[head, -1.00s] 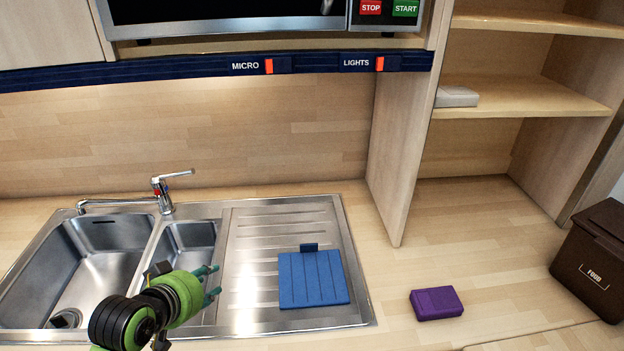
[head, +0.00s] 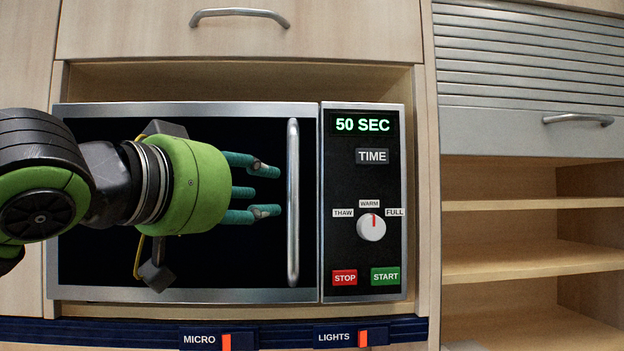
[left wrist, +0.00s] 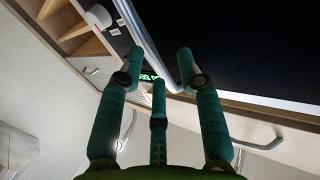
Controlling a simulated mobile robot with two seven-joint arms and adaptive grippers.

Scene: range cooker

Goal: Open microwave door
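The microwave (head: 186,293) sits in a wooden cabinet niche in the head view, its door shut. Its vertical silver door handle (head: 293,200) is at the right edge of the dark door. My left gripper (head: 270,190) is in front of the door, just left of the handle, fingers pointing right toward it. The fingers are spread open with nothing between them. In the left wrist view the open left gripper (left wrist: 155,75) has the handle (left wrist: 143,40) near its fingertips; I cannot tell whether they touch. My right gripper is not in view.
The control panel (head: 363,200) right of the door shows 50 SEC, a dial, and STOP and START buttons. A blue rail (head: 110,331) with MICRO and LIGHTS switches runs below. Cabinet handles (head: 240,14) stick out above and at right. Open shelves (head: 530,258) stand at right.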

